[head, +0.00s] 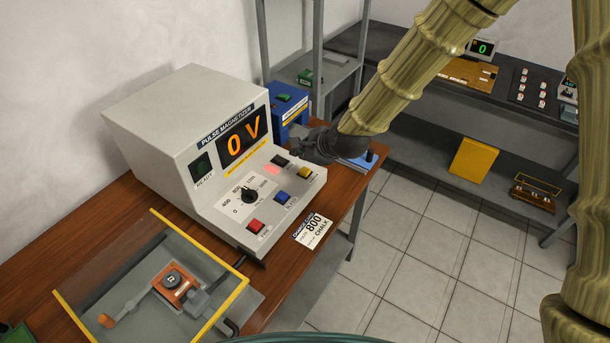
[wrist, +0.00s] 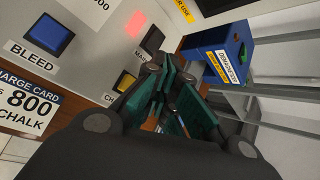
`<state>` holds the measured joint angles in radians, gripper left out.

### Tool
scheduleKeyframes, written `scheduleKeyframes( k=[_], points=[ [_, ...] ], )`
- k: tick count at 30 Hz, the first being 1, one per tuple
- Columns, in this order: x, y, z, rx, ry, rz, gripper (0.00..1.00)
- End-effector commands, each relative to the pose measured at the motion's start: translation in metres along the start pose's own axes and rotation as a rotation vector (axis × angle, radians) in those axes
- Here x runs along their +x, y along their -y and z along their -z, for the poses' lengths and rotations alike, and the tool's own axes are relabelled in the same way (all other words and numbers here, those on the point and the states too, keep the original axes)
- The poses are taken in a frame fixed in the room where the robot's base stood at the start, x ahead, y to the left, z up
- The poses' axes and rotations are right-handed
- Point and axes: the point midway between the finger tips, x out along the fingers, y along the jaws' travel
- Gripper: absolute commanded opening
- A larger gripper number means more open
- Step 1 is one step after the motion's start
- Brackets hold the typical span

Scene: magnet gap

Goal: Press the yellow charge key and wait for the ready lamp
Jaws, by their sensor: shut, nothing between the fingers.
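The yellow charge key (head: 305,173) is on the sloped panel of the pulse magnetizer (head: 160,120), at its right side. It also shows in the wrist view (wrist: 124,82), just left of my fingertips. My gripper (head: 302,148) is shut and empty, just above and behind the key; I cannot tell whether it touches the panel. The ready lamp (head: 201,165) is a dark green square, unlit. The display (head: 243,136) reads 0 V in orange. A patch on the panel (head: 272,169) glows red. The dial (head: 249,195) has a black knob.
Blue bleed (head: 281,197) and red fire (head: 256,225) keys sit near the yellow key. A charge card reading 800 (head: 313,229) lies in front. A yellow-edged clear guard (head: 203,249) covers a fixture at the lower left. A blue box (head: 287,112) stands behind.

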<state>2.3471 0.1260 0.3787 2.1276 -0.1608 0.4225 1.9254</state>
Motion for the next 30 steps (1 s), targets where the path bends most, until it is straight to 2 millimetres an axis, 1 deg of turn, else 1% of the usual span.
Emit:
scheduleKeyframes(
  k=[1, 3, 9, 30],
  points=[
    [0.006, -0.005, 0.005, 0.001, 0.0, -0.001, 0.0],
    [0.011, -0.008, 0.008, 0.001, 0.0, -0.001, 0.0],
    [0.019, -0.013, 0.014, 0.0, -0.001, -0.001, 0.0],
    [0.019, -0.013, 0.014, 0.0, -0.001, 0.0, 0.0]
  ],
)
